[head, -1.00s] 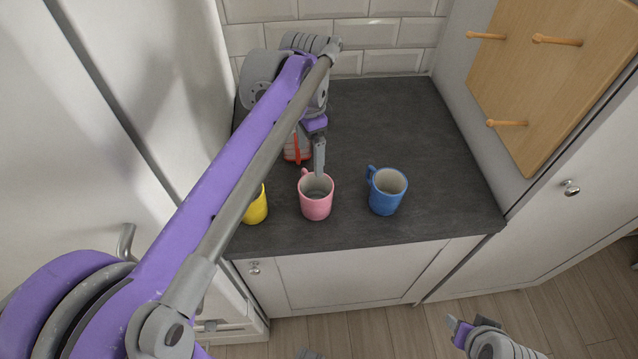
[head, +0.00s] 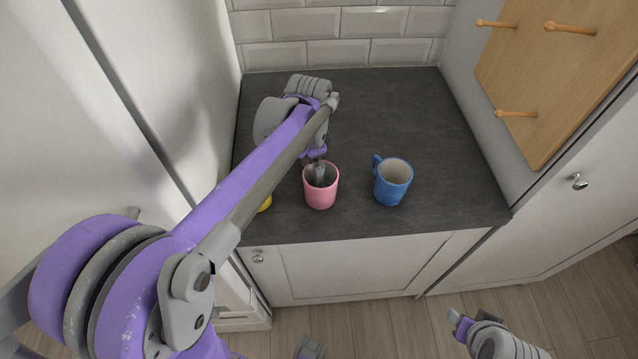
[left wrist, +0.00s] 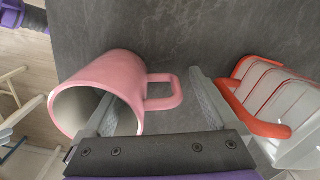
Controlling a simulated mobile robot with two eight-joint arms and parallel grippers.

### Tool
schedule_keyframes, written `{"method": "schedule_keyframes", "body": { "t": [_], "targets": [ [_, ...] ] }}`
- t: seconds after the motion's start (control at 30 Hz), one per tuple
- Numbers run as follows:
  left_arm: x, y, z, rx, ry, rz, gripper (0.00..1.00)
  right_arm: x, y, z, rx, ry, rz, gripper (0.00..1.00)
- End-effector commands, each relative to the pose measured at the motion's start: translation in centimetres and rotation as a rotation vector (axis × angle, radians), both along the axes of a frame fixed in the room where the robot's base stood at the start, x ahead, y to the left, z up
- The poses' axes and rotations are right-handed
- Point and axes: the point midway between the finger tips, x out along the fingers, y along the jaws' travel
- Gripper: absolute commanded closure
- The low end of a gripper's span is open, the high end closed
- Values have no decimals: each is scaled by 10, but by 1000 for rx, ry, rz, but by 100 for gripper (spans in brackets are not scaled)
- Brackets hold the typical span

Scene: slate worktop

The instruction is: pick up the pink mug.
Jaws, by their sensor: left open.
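The pink mug (head: 320,190) stands upright near the front of the worktop, between a yellow mug and a blue mug. In the left wrist view the pink mug (left wrist: 115,80) shows its mouth and its handle. My left gripper (head: 315,168) is open at the mug, pointing down. In the left wrist view my left gripper (left wrist: 155,112) has one finger in the mug's mouth and the other outside beyond the handle, with the wall and handle between them. Contact cannot be told.
The blue mug (head: 393,182) stands right of the pink one. A yellow mug (head: 266,203) is mostly hidden by my left arm. A white container with red bands and handle (left wrist: 282,105) is close to the outer finger. The worktop (head: 420,120) is clear at the back right.

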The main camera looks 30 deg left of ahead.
Motion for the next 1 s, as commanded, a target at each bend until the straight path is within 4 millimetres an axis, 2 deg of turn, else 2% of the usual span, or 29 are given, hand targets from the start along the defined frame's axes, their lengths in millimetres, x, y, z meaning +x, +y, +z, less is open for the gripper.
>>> {"method": "schedule_keyframes", "body": {
  "t": [0.2, 0.23, 0.73, 1.0],
  "targets": [
    [0, 0, -1, 0, 0, 0, 7, 0, 0, 0, 0, 0, 0, 50],
    [0, 0, -1, 0, 0, 0, 11, 0, 0, 0, 0, 0, 0, 50],
    [0, 0, -1, 0, 0, 0, 100, 0, 0, 0, 0, 0, 0, 50],
    [0, 0, 0, 0, 0, 0, 100, 0, 0, 0, 0, 0, 0, 50]
  ]
}}
